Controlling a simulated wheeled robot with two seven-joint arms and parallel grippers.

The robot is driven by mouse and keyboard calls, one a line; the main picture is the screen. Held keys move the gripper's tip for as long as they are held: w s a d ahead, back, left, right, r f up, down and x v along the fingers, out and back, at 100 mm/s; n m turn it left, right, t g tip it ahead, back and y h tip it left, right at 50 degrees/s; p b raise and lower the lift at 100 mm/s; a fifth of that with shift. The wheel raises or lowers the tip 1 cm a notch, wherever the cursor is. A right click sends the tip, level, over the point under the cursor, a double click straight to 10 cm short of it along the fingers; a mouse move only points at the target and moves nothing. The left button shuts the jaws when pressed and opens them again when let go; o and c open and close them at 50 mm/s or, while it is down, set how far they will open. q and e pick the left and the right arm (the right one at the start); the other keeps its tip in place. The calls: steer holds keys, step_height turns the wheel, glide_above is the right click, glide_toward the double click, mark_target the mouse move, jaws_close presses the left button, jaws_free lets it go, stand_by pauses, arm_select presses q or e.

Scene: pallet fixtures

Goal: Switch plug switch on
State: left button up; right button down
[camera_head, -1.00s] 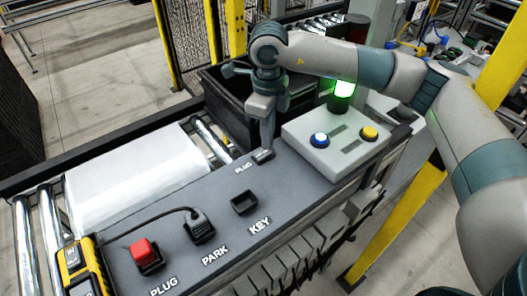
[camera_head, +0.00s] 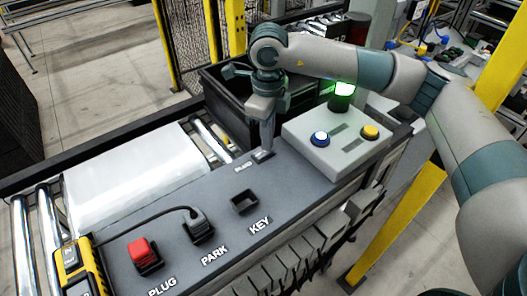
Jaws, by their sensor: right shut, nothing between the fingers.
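The plug switch (camera_head: 258,157) is a small dark rocker on the grey panel, beside a small white PLUG label (camera_head: 243,167). My right gripper (camera_head: 266,147) is shut and empty. It points down with its fingertips at the switch, partly covering it. I cannot tell whether the tips touch it or which way the rocker is set. A red plug block (camera_head: 143,252) sits at the PLUG mark at the front left. A black plug with a cable (camera_head: 198,228) sits at the PARK mark. The KEY socket (camera_head: 244,203) is empty. My left gripper is not in view.
A light grey box with a blue button (camera_head: 320,139) and a yellow button (camera_head: 369,132) stands right of the gripper, with a lit green lamp (camera_head: 343,94) behind it. A black bin (camera_head: 222,98) stands behind. A white package (camera_head: 135,178) lies on rollers at left.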

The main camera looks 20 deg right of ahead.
steer(key=shift+s+f+b, duration=0.1)
steer(key=shift+f+b, duration=0.3)
steer(key=shift+r, duration=0.1)
steer(key=shift+r+p, duration=0.3)
steer(key=shift+r, duration=0.35)
steer(key=shift+r+p, duration=0.65)
steer(key=shift+r, duration=2.15)
